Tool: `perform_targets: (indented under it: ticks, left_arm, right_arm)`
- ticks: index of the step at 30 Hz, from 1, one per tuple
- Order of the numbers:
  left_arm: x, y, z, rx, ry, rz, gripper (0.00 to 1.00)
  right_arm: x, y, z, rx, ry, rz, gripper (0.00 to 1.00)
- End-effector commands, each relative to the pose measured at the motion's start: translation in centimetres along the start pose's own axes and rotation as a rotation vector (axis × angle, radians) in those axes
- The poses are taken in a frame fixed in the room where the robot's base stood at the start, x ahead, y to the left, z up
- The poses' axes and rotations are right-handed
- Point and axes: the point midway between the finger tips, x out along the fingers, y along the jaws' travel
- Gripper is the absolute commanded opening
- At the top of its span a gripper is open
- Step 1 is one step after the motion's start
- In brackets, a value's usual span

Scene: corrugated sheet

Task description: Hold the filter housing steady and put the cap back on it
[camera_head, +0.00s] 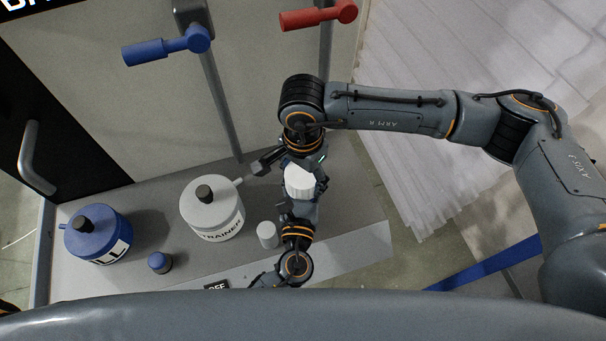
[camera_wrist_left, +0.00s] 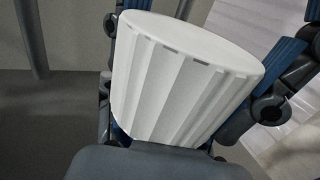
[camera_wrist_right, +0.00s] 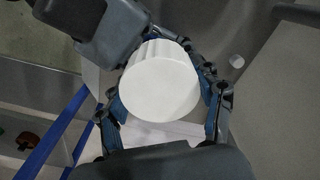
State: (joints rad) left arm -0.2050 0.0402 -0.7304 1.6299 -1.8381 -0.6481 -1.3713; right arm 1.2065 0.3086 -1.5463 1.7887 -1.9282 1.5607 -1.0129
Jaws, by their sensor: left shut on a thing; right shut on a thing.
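The cap (camera_head: 299,182) is a white, ribbed round piece with a smooth flat top. It also fills the left wrist view (camera_wrist_left: 185,85) and shows its top in the right wrist view (camera_wrist_right: 158,85). My right gripper (camera_head: 302,163) comes from the far side, with blue-padded fingers on either side of the white piece. My left gripper (camera_head: 297,208) reaches up from the near side, shut, with its fingers low around the same stack. The filter housing is mostly hidden under the cap and behind the grippers; I cannot see the seam between them.
A grey strainer pot (camera_head: 212,212), a blue pot (camera_head: 97,235), a small white cylinder (camera_head: 267,234) and a small blue-topped piece (camera_head: 160,262) stand on the grey bench (camera_head: 330,262). Blue (camera_head: 165,47) and red (camera_head: 318,15) valve handles stand behind. A corrugated sheet (camera_head: 450,100) lies right.

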Motion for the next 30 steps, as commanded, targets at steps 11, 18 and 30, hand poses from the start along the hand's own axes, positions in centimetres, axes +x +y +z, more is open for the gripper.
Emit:
perform_targets:
  ticks: [11,18,30]
  left_arm:
    - [0.0,-0.1,0.0,-0.001,-0.001,-0.001,0.0]
    - [0.0,0.0,0.0,-0.001,-0.001,-0.001,0.0]
    - [0.0,0.0,0.0,-0.001,-0.001,-0.001,0.0]
  right_arm:
    - [0.1,0.0,0.0,-0.003,0.0,0.001,0.89]
    - [-0.1,0.0,0.0,-0.004,0.0,0.0,0.89]
    - [-4.3,0.0,0.0,-0.004,0.001,0.0,0.89]
